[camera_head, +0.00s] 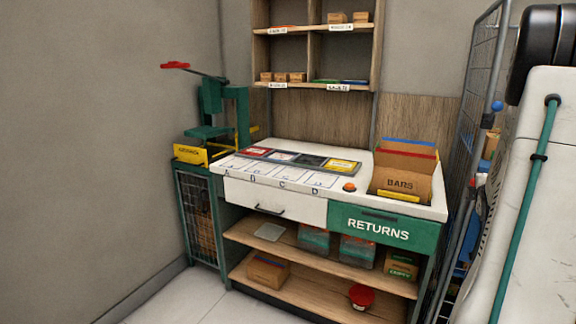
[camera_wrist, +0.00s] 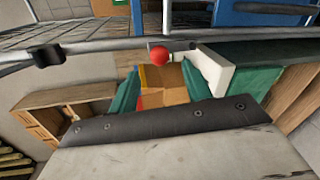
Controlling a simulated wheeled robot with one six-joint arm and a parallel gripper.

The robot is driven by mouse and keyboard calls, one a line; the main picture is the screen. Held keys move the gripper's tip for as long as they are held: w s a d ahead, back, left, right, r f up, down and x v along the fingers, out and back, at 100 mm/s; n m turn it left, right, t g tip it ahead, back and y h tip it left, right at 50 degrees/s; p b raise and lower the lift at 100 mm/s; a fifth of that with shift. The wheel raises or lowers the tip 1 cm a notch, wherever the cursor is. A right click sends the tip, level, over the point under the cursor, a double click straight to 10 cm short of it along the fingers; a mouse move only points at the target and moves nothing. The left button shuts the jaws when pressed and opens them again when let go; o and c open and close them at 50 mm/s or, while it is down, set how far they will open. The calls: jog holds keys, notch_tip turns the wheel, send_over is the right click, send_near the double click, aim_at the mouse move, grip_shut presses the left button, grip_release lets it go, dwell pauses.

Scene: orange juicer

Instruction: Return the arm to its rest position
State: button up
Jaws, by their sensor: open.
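My gripper (camera_wrist: 160,88) shows in the wrist view as two teal fingers, spread apart and empty. Beyond the gap between them is the open cardboard box (camera_wrist: 172,84), some way off. My arm (camera_head: 540,190) stands at the right edge of the head view, with a white link, a black joint and a teal cable. The gripper itself is not in the head view.
A wire cage (camera_head: 482,130) stands close beside my arm. The white counter (camera_head: 420,207) carries the BARS box (camera_head: 402,182) and several cards. A green press (camera_head: 212,115) is at the left. The floor (camera_head: 185,295) in front is clear.

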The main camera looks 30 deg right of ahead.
jog(key=s+a+f+m+g+y, duration=0.2)
jog(key=s+f+m+g+y, duration=0.1)
jog(key=f+m, duration=0.3)
jog(key=a+f+m+g+y, duration=0.2)
jog(key=a+m+y, duration=0.15)
jog(key=a, duration=0.65)
jog(key=a+r+m+g+y, duration=0.2)
jog(key=a, duration=1.1)
jog(key=a+r+m+g+y, duration=0.1)
jog(key=a+r+m+y, duration=0.15)
jog(key=a, duration=0.95)
jog(key=s+a+r+n+y, duration=0.1)
jog(key=s+a+r+n, duration=0.1)
jog(key=a, duration=1)
jog(key=s+a+r+n+y, duration=0.1)
jog(key=s+a+r, duration=0.4)
jog(key=a, duration=0.7)
jog(key=shift+s+r+n, duration=0.2)
jog(key=shift+s+n, duration=0.6)
jog(key=shift+s, duration=0.05)
jog(key=shift+a, duration=0.1)
